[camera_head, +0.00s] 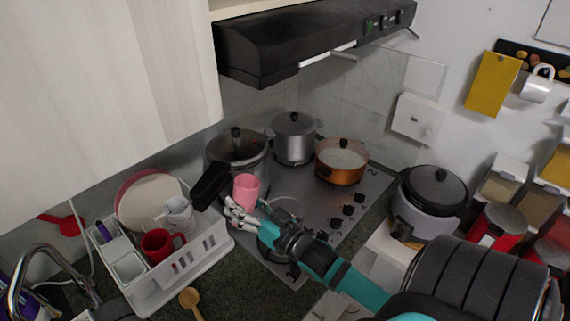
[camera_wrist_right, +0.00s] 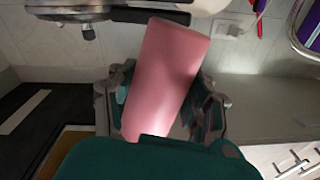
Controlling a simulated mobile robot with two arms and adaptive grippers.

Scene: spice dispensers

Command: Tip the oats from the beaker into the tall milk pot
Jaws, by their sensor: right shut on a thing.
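My right gripper (camera_head: 241,213) is shut on the pink beaker (camera_head: 246,190) and holds it over the front left of the hob. In the right wrist view the beaker (camera_wrist_right: 165,75) sits between the fingers (camera_wrist_right: 163,108); no oats show in either view. A silver lidded pot (camera_head: 293,145) stands at the back, and a large steel pot (camera_head: 225,150) with a black handle stands behind the beaker. I cannot tell for sure which is the tall milk pot. My left gripper is not in view.
A white dish rack (camera_head: 190,268) with a plate, a red mug (camera_head: 158,243) and a white mug (camera_head: 179,214) is left of the gripper. A rice cooker (camera_head: 430,200) stands right of the hob. The black range hood (camera_head: 300,40) hangs above. A wooden spoon (camera_head: 190,298) lies in front.

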